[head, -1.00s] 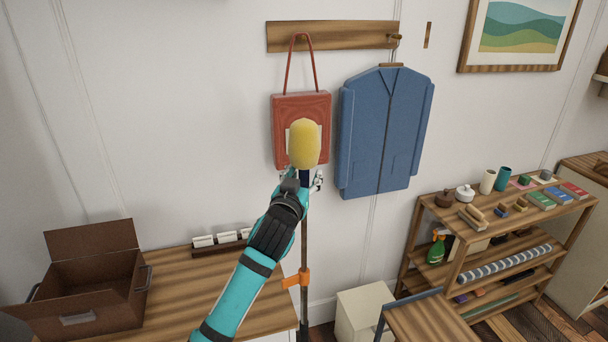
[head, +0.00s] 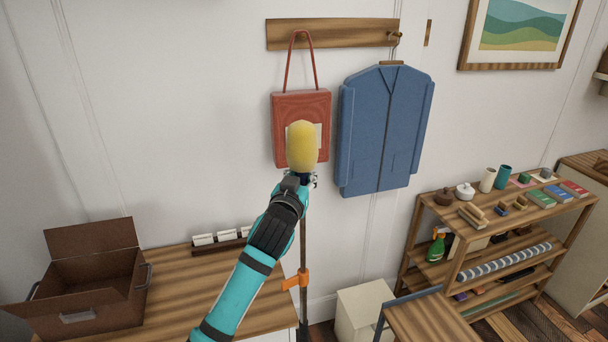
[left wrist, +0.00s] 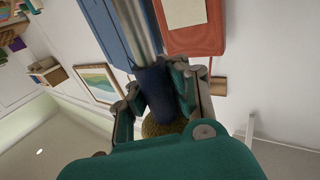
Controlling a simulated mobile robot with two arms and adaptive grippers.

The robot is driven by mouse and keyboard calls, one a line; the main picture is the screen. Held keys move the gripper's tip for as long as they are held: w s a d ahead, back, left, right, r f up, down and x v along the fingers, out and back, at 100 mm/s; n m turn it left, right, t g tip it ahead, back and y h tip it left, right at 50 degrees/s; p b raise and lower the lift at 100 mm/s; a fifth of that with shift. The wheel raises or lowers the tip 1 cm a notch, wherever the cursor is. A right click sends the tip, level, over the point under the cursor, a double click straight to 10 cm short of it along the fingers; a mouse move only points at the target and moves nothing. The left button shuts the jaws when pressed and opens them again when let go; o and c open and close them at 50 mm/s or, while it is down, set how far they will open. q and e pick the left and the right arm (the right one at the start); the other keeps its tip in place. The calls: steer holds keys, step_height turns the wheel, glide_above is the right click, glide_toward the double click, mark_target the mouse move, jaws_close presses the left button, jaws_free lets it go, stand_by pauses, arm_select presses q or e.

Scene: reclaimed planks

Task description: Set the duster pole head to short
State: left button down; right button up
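The duster pole's fuzzy yellow head (head: 302,147) stands upright in front of the wall. Its dark blue collar (left wrist: 152,92) and a grey metal tube (left wrist: 134,30) show in the left wrist view. The pole (head: 304,245) runs down behind my left arm through an orange clamp (head: 296,280). My left gripper (head: 304,181) is just below the yellow head. In the left wrist view its fingers (left wrist: 160,100) lie on both sides of the blue collar and look closed on it. The yellow head is mostly hidden behind the gripper there. My right gripper is not in view.
A red bag (head: 290,105) and a blue jacket (head: 385,130) hang behind the pole. A wooden table (head: 180,290) with an open brown box (head: 85,285) is at left. A shelf (head: 480,240) with small items stands at right.

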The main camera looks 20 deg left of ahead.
arm_select(q)
step_height(320, 180, down, 26)
steer(key=b, duration=1.5)
steer(key=shift+r+b, duration=0.2)
steer(key=shift+b, duration=0.2)
steer(key=shift+s+d+f, duration=0.1)
steer(key=shift+s+f, duration=0.1)
steer(key=shift+f, duration=0.45)
steer(key=c, duration=1.5)
jaws_free()
steer(key=shift+w, duration=0.2)
steer(key=o, duration=0.4)
steer(key=shift+r, duration=0.2)
steer(key=s, duration=1.2)
steer(key=shift+s+d+r, duration=0.1)
steer(key=shift+d, duration=0.05)
